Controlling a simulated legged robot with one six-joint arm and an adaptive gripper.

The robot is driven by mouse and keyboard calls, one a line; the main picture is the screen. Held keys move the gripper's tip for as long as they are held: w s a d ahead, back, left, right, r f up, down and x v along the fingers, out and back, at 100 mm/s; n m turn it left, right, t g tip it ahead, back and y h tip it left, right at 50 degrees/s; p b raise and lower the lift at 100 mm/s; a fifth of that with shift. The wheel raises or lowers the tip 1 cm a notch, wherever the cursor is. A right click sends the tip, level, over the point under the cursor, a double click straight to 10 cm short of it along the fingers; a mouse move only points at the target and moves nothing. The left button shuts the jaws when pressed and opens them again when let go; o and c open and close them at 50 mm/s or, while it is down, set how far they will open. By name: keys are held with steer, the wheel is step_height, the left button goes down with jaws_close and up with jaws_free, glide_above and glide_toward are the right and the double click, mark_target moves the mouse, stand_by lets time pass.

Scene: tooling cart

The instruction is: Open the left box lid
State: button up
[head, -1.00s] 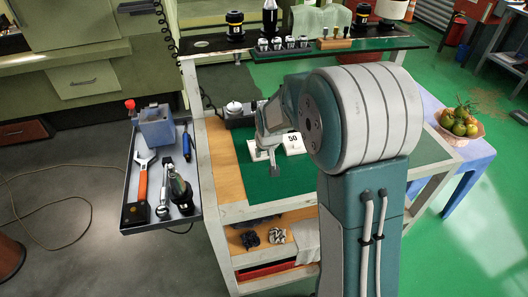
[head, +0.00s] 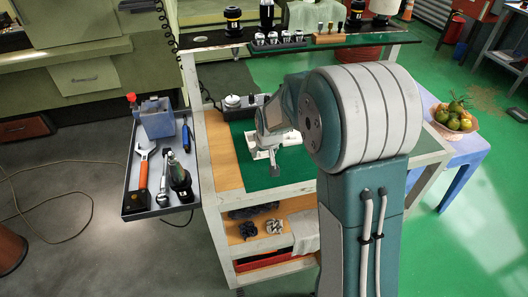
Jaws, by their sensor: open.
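My gripper (head: 273,166) hangs fingers down over the green mat (head: 262,184) on the cart top, and its jaws are open. Neither a lid nor a second box can be made out clearly; my arm hides the right part of the mat.
A side tray (head: 146,207) at left holds a blue-grey bin (head: 158,122), an orange-handled wrench (head: 144,172) and other tools. A rear shelf (head: 205,41) carries tool holders. A fruit basket (head: 456,120) stands on a blue table at right. The front left mat is clear.

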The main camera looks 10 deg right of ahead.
steer(key=v, duration=1.2)
steer(key=s+r, duration=0.3)
steer(key=s, duration=0.9)
steer(key=s+r+t, duration=0.1)
steer(key=s+r, duration=0.2)
steer(key=s, duration=1)
steer(key=shift+r, duration=0.25)
steer(key=shift+a, duration=0.1)
